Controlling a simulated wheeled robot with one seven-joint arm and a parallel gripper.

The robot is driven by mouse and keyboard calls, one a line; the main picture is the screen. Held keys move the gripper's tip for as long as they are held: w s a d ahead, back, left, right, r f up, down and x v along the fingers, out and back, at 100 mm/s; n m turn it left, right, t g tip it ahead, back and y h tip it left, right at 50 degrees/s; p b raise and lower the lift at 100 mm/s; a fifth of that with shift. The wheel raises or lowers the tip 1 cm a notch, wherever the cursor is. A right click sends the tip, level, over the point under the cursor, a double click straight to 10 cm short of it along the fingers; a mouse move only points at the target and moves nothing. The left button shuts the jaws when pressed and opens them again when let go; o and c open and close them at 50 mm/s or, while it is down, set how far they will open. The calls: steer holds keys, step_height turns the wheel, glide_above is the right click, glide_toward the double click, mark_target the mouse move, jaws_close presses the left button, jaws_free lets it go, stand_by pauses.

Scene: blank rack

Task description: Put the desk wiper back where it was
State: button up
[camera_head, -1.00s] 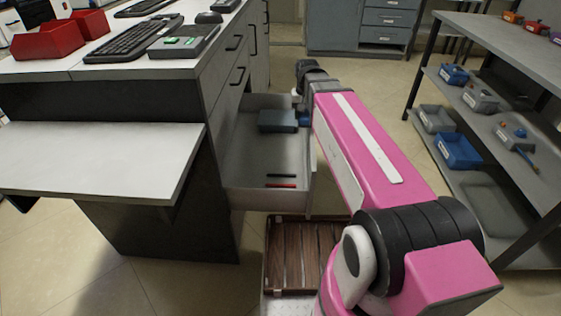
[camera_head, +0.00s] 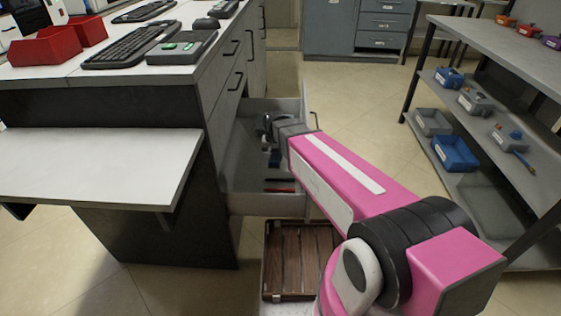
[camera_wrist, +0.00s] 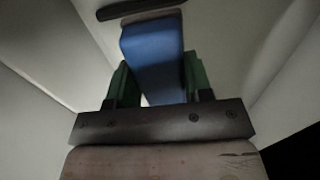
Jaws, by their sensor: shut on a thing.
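The desk wiper, with a blue body (camera_wrist: 152,60), sits between the two green fingers of my gripper (camera_wrist: 153,84) in the wrist view, which are shut on it. In the head view my gripper (camera_head: 271,142) is down inside the open drawer (camera_head: 262,204), and only a small dark blue bit of the wiper (camera_head: 275,158) shows there. My arm hides much of the rest. Pale drawer walls rise on both sides in the wrist view. I cannot tell whether the wiper touches the drawer floor.
A dark pen (camera_head: 279,180) and a red pen (camera_head: 280,190) lie near the drawer's front. A dark bar-like thing (camera_wrist: 138,9) lies just beyond the wiper in the wrist view. A slatted wooden piece (camera_head: 298,262) is below the drawer. A shelf rack stands right.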

steer(key=w+d+f, duration=0.1)
steer(key=w, duration=0.2)
steer(key=w+f, duration=0.2)
steer(key=w+d+f, duration=0.1)
steer(key=w+f, duration=0.1)
steer(key=w, duration=0.1)
steer(key=shift+w+d+f, duration=0.2)
steer(key=shift+w+d, duration=0.1)
steer(key=shift+w, duration=0.05)
steer(key=shift+f, duration=2)
steer(key=shift+f, duration=0.15)
steer(key=o, duration=0.9)
step_height(320, 180, up, 12)
